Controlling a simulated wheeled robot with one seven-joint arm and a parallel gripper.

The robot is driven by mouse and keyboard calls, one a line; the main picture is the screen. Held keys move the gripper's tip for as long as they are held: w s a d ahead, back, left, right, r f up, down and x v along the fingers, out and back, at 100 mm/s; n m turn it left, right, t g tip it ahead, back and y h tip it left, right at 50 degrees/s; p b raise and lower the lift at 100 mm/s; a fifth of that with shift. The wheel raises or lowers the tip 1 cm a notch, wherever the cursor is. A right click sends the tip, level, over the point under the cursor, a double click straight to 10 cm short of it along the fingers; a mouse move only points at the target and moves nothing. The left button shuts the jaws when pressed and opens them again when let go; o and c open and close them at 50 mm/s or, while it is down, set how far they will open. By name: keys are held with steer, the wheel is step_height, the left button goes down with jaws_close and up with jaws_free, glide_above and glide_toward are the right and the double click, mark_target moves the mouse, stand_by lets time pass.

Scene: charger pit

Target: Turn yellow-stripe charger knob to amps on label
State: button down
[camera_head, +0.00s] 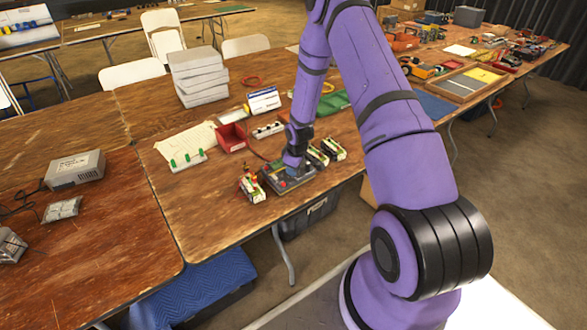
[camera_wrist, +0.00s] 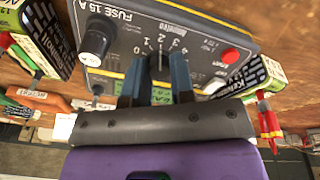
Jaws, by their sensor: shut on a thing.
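The charger (camera_head: 278,184) is a dark grey box on the wooden table in the head view, under my gripper (camera_head: 293,163). In the wrist view the charger panel (camera_wrist: 215,55) shows upside down, with a yellow stripe along its edge. Its dial is marked 0 to 4. My gripper (camera_wrist: 159,75) is shut on the dark dial knob (camera_wrist: 159,62), its two blue-grey fingers on either side. The knob's pointer is hidden, so I cannot tell its setting exactly. A green label (camera_wrist: 161,97) shows partly between the fingers; I cannot read it.
The panel also has a black fuse knob (camera_wrist: 96,40) and a red button (camera_wrist: 230,56). Batteries stand close on both sides, one at left (camera_head: 252,188) and one at right (camera_head: 334,148). A red bin (camera_head: 232,138) and a paper sheet (camera_head: 190,140) lie behind.

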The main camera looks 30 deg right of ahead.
steer(key=c, duration=1)
jaws_free()
steer(key=r, duration=0.3)
steer(key=s+r, duration=0.1)
steer(key=r, duration=0.3)
steer(key=s+r, duration=0.1)
steer(key=r, duration=0.2)
steer(key=shift+r, duration=0.35)
steer(key=shift+w, duration=0.1)
step_height(320, 180, up, 15)
steer(key=m+h, duration=0.1)
glide_above(297, 177)
steer(key=s+a, duration=0.2)
steer(key=a, duration=0.2)
steer(key=s+a+r+m+t, duration=0.1)
steer(key=s+a+r, duration=0.1)
steer(key=s+r, duration=0.35)
steer(key=s+a+r+m, duration=0.1)
steer(key=s+a+r, duration=0.1)
steer(key=r, duration=0.6)
steer(key=s+a+r+m, duration=0.1)
steer(key=s+a+r, duration=0.1)
steer(key=s, duration=0.5)
steer(key=s+a+r+m+t, duration=0.1)
steer(key=s+a+r, duration=0.2)
steer(key=s+r, duration=0.2)
steer(key=s+a+r+m+t+y, duration=0.1)
steer(key=s+r, duration=0.3)
steer(key=s, duration=0.7)
steer(key=shift+a, duration=0.8)
